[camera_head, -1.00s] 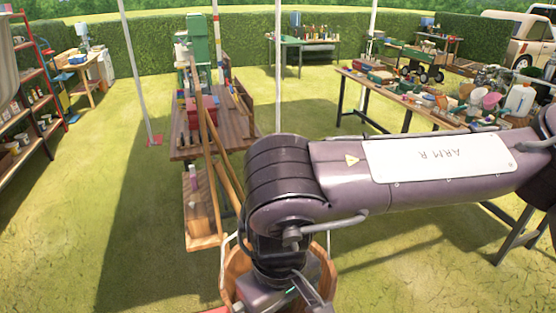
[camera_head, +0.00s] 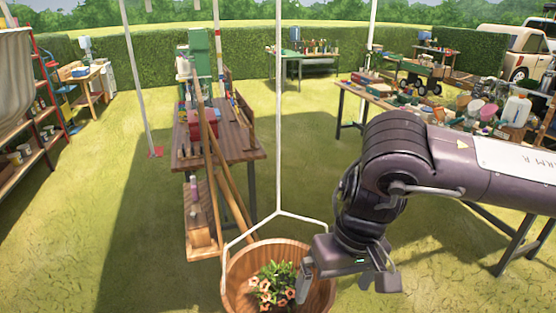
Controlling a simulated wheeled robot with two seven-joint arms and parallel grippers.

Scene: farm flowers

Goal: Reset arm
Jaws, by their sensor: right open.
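My right arm (camera_head: 430,165) comes in from the right, with its forearm bent down at the elbow. My right gripper (camera_head: 345,284) is open, with its two fingers spread, at the right rim of a wooden bucket (camera_head: 238,268). Nothing shows between its fingers. Orange-pink flowers with green leaves (camera_head: 272,285) sit inside the bucket, left of the gripper and apart from it. The bucket has a thin white handle that stands up. My left gripper is not in view.
A wooden worktable (camera_head: 240,142) with a red box and green machine stands ahead. A cluttered long table (camera_head: 400,103) is at right, behind my arm. A red shelf (camera_head: 60,130) stands at left. Thin white poles rise from the grass, which is open between the tables.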

